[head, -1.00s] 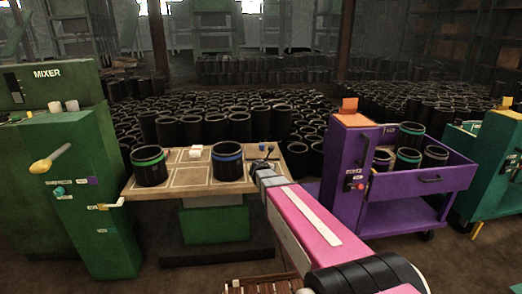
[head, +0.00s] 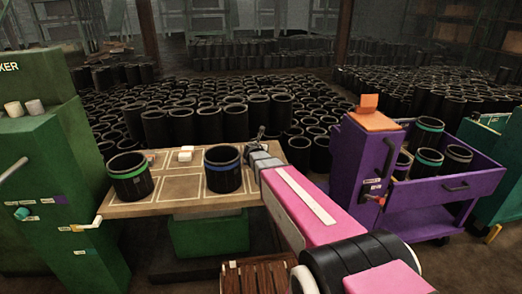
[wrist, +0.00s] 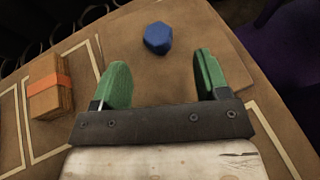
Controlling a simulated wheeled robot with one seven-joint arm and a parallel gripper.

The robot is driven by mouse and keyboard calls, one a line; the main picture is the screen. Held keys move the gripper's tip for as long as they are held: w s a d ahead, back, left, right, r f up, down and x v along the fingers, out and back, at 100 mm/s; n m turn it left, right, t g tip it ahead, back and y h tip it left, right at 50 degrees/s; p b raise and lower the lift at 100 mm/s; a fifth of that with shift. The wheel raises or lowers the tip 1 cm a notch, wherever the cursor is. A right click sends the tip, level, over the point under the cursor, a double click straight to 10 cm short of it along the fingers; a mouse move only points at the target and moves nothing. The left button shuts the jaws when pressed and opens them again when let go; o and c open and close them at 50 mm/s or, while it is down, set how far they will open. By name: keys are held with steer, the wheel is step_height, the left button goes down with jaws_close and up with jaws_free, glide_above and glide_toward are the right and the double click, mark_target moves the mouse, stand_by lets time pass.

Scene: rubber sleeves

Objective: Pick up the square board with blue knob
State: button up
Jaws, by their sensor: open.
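A blue faceted knob (wrist: 158,38) stands on a flat brown surface in the wrist view, beyond my fingertips and between their lines. I cannot clearly tell the square board's edges from the brown tabletop around it. My gripper (wrist: 163,80) has two green fingers spread apart with nothing between them. It is above the surface, on the near side of the knob. In the head view my gripper (head: 260,147) is over the back right corner of the table, and the knob is not clear there.
The brown table (head: 140,209) has pale outlined squares. It carries a green-banded black sleeve (head: 130,183) and a blue-banded one (head: 223,175). A block with an orange band (wrist: 48,88) lies left of my gripper. A purple cart (head: 410,195) stands to the right.

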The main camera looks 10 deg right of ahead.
mark_target(274, 150)
steer(key=shift+w, duration=0.55)
steer(key=x, duration=0.7)
steer(key=shift+w+f, duration=0.1)
steer(key=shift+f, duration=0.15)
steer(key=c, duration=1.2)
steer(key=shift+r, duration=0.2)
